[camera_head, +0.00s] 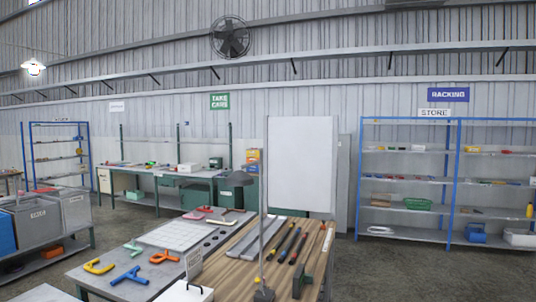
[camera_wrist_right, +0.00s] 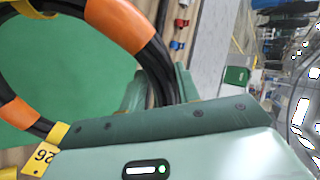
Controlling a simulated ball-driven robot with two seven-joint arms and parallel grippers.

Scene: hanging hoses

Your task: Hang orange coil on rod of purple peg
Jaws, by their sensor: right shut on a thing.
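The orange coil, a black hose loop with orange bands (camera_wrist_right: 118,24) and a yellow tag marked 26 (camera_wrist_right: 44,160), fills the left of the right wrist view. Part of the loop runs out of the picture. My right gripper (camera_wrist_right: 160,90), with pale green fingers, is shut on the black hose at the right side of the loop. The fingertips are partly hidden behind the hose. I see no purple peg or rod in either view. My left gripper is not in view.
Blue-framed shelving (camera_head: 449,185) is at the right, grey bins (camera_head: 38,222) at the left. Floor between bench and shelving is clear.

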